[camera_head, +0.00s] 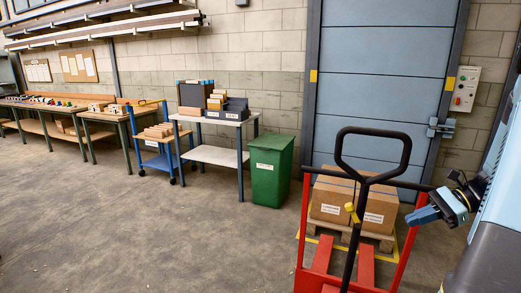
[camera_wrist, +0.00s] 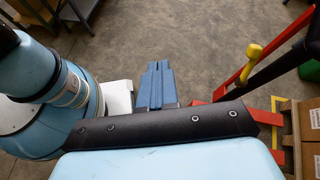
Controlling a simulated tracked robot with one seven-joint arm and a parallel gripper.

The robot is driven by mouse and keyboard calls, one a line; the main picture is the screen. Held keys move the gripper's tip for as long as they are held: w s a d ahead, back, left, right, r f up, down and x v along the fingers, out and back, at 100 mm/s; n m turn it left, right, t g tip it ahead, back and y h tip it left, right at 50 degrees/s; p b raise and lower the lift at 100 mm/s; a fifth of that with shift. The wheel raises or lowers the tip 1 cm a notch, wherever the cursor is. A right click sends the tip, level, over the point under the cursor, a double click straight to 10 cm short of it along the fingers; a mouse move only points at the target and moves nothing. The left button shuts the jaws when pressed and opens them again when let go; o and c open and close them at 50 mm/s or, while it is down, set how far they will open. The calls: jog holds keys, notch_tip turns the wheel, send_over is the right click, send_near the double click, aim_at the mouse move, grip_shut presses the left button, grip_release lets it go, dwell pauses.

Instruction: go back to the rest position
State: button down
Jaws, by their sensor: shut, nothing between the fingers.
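My gripper (camera_head: 412,218) shows at the right in the head view, at the end of my folded arm, with its blue fingers pointing left. In the wrist view the blue fingers (camera_wrist: 157,68) lie together in the middle, over bare floor, with nothing between them. The gripper is close to the right side of the red pallet truck (camera_head: 302,240); in the head view its fingertips appear beside the frame, and I cannot tell the exact gap.
The truck's black handle (camera_head: 341,148) rises in front of cardboard boxes (camera_head: 331,199) on a pallet. A green bin (camera_head: 271,172), a grey table (camera_head: 212,156) and a blue trolley (camera_head: 157,146) line the wall. A blue door (camera_head: 385,80) stands behind. The floor at left is clear.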

jog(key=s+a+r+n+t+h, duration=0.1)
jog(key=s+a+r+n+h, duration=0.4)
jog(key=a+n, duration=0.4)
jog(key=s+a+r+n+t+h, duration=0.2)
jog(key=s+a+r+n+h, duration=0.4)
jog(key=a+r+n, duration=0.3)
jog(key=shift+s+a+r+t+h, duration=0.2)
jog(key=shift+s+t+h, duration=0.1)
jog(key=shift+s, duration=0.6)
